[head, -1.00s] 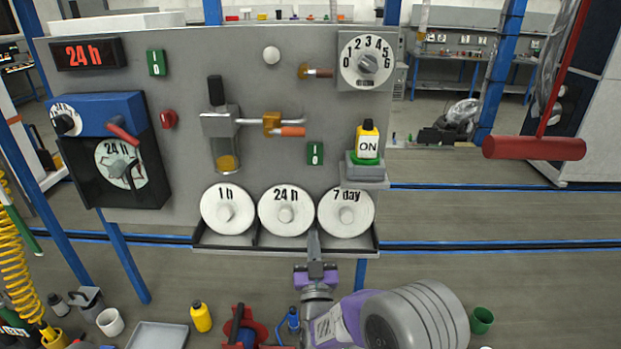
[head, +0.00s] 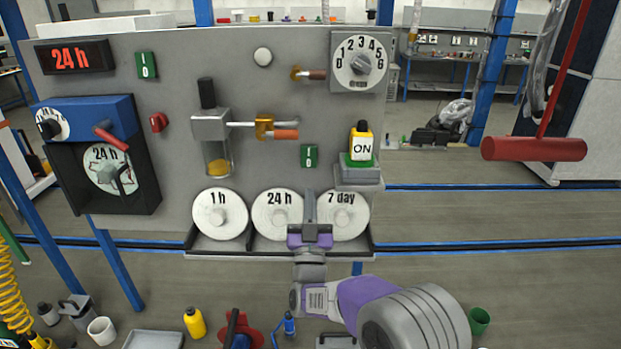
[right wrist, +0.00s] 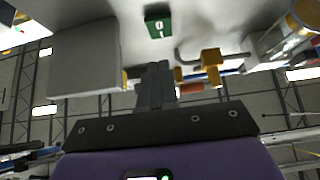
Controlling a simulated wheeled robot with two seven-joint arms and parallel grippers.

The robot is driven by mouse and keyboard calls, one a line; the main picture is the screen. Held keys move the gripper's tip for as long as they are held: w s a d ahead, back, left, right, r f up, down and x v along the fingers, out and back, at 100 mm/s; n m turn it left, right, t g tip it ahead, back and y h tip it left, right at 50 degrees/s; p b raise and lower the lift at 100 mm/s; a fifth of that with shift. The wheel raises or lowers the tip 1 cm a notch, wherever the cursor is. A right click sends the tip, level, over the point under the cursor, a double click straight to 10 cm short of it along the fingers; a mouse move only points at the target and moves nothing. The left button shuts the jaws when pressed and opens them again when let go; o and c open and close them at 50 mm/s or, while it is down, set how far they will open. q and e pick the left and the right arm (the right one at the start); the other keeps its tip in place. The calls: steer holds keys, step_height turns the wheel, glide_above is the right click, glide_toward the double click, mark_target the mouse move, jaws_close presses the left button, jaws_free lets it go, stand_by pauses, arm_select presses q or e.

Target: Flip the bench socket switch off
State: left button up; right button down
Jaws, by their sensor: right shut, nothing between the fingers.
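A green rocker switch marked I and O (head: 309,155) is on the grey panel, below the orange-handled valve. A second green rocker switch (head: 147,65) is at the panel's upper left. No label tells which is the bench socket switch. My right gripper (head: 309,202) is shut and empty, pointing up in front of the round plates, below the lower switch and apart from it. In the right wrist view, the shut fingers (right wrist: 156,78) point up towards a green switch (right wrist: 158,24), with a gap between. My left gripper is not in view.
White plates marked 1 h (head: 220,214), 24 h (head: 270,222) and 7 day (head: 350,221) stand in a ledge below the switch. A brass valve (head: 264,127) projects above.

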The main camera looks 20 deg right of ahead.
mark_target(310, 163)
steer(key=shift+w+d+r, duration=0.3)
steer(key=shift+w+d, duration=0.05)
steer(key=shift+w, duration=0.75)
steer(key=shift+w+d+r, duration=0.25)
steer(key=shift+w+d, duration=0.05)
steer(key=shift+w, duration=0.85)
steer(key=shift+w+d+r, duration=0.3)
steer(key=shift+w+d, duration=0.05)
steer(key=shift+w, duration=0.75)
